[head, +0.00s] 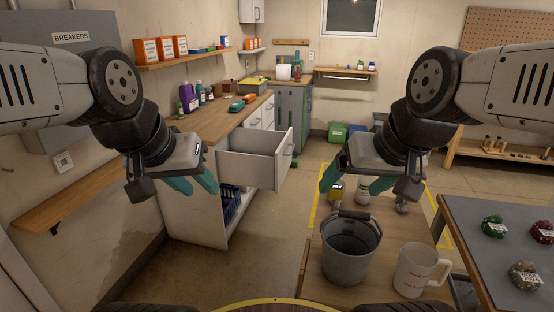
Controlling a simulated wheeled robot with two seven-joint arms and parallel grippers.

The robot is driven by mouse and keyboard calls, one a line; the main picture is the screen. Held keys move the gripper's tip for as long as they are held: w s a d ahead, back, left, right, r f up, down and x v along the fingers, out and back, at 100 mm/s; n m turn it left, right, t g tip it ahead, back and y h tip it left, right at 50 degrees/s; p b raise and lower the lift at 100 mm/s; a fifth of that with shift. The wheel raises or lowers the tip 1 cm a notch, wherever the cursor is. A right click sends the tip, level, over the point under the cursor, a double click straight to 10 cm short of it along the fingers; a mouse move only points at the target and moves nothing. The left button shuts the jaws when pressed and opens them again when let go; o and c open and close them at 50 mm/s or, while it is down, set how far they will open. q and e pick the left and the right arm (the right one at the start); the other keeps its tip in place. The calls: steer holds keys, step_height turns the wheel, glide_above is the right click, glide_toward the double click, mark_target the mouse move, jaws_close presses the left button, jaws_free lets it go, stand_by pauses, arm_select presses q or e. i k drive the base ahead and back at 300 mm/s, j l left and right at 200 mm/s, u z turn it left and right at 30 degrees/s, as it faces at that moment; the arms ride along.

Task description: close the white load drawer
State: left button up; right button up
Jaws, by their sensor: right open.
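The white load drawer (284,160) is pulled well out of the white cabinet under the wooden counter, and its empty-looking inside shows from above. Its front panel faces right, with a small handle on it. My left gripper (193,183) is left of the drawer in the picture, overlapping the cabinet side. Its teal fingers point down; I cannot tell how far apart they are, and nothing shows between them. My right gripper (354,184) is right of the drawer front, open and empty, above the small table. Neither gripper visibly touches the drawer.
A grey bucket (350,250) and a white mug (418,270) stand on the small wooden table in front. A grey table (500,235) with several labelled items is at the right. An open lower compartment (231,205) shows below the drawer.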

mark_target(256, 158)
steer(key=k+j, duration=0.1)
steer(key=j, duration=0.15)
steer(key=i+j, duration=0.15)
steer(key=j, duration=0.2)
steer(key=i+j, duration=0.1)
steer(key=j, duration=0.2)
steer(key=i+j, duration=0.15)
steer(key=j, duration=0.2)
steer(key=i+j, duration=0.15)
steer(key=j, duration=0.15)
steer(key=i+j, duration=0.15)
steer(key=i, duration=0.3)
steer(key=i+j, duration=0.1)
steer(key=i, duration=0.4)
steer(key=i+j, duration=0.15)
steer(key=i, duration=0.3)
steer(key=i+l, duration=0.1)
steer(key=i, duration=0.25)
